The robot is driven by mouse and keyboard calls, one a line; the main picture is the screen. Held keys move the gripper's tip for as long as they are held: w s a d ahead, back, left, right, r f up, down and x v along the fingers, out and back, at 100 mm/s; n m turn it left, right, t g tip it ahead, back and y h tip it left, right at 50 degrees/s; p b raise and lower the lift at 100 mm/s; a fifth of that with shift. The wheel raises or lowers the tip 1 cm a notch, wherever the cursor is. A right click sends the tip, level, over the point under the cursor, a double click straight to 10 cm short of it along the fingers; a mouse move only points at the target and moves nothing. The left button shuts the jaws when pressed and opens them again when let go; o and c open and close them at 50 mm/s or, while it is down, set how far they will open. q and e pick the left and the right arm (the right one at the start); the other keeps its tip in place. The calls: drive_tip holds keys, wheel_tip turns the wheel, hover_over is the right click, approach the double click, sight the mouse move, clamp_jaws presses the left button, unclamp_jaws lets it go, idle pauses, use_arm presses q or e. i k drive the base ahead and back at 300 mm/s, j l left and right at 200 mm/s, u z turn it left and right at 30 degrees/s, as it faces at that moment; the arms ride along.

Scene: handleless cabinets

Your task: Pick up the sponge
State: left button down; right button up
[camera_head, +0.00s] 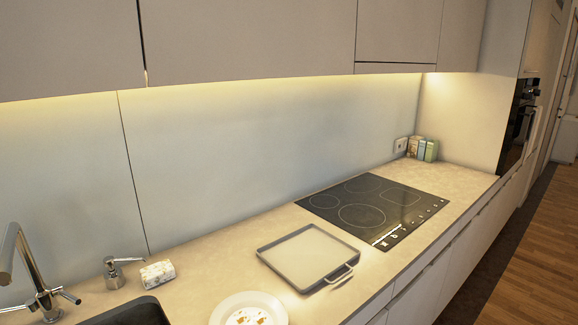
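The sponge (158,274) is a small whitish block with a dark pattern. It lies on the beige counter (200,265) behind the sink, just right of the soap dispenser (114,273). Neither of my grippers shows in the head view.
A chrome faucet (33,275) and dark sink (130,314) are at lower left. A white plate with a printed pattern (219,313) sits at the front edge. A grey tray (307,254) with a handle and a black cooktop (373,207) lie to the right. Cabinets (250,40) hang above.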

sight(152, 276)
drive_tip(key=u, duration=2.95)
drive_tip(key=z, duration=2.05)
drive_tip(key=l, duration=0.4)
drive_tip(key=i+l, duration=0.15)
drive_tip(key=l, duration=0.25)
